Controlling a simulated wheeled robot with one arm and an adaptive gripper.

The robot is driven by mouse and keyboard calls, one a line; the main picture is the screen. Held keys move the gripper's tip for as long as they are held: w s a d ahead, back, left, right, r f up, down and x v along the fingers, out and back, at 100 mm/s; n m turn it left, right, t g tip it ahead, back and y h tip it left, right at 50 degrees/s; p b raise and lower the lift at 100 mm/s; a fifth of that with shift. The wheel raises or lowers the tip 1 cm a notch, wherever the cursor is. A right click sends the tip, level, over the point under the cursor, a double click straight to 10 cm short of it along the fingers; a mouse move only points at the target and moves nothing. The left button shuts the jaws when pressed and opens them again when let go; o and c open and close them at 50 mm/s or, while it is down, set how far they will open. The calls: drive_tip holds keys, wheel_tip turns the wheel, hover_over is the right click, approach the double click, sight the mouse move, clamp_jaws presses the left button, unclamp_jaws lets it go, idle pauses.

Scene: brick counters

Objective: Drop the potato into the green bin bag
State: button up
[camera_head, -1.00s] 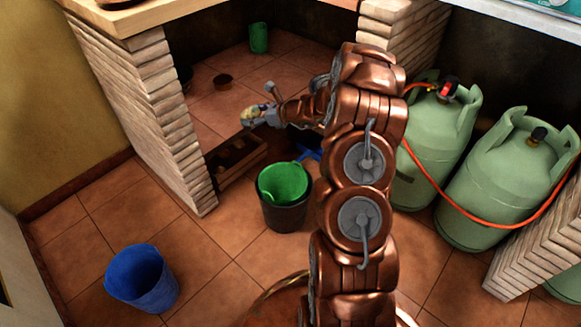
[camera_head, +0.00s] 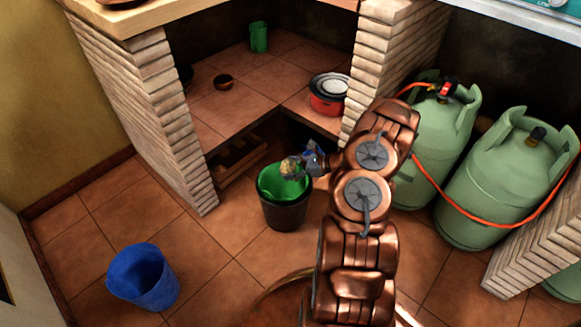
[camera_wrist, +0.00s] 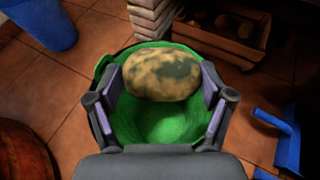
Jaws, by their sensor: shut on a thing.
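My gripper (camera_head: 297,166) is shut on the potato (camera_head: 288,168), a yellowish, dark-blotched lump. In the wrist view the potato (camera_wrist: 161,74) sits between the two finger pads of my gripper (camera_wrist: 160,82). Below it is the green bin bag (camera_wrist: 165,122), lining a dark bin. In the head view the green bin bag (camera_head: 270,186) shows inside the black bin (camera_head: 285,216) on the floor. The potato appears over the back right part of the bag's opening. Its exact height above the rim is hard to tell.
A blue bin (camera_head: 143,278) stands on the tiles at the left. Green gas cylinders (camera_head: 432,150) with an orange hose stand at the right. A wooden crate (camera_wrist: 222,35) is behind the bin, with a blue dustpan (camera_wrist: 285,140) to its right. A brick pillar (camera_head: 165,120) is at left.

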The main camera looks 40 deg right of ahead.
wheel_tip(320, 180, down, 6)
drive_tip(key=b, duration=0.2)
drive_tip(key=shift+r+b, duration=0.25)
drive_tip(key=shift+b, duration=0.15)
drive_tip(key=o, duration=1.1)
drive_tip(key=v, duration=1.2)
drive_tip(key=shift+w+r, duration=0.1)
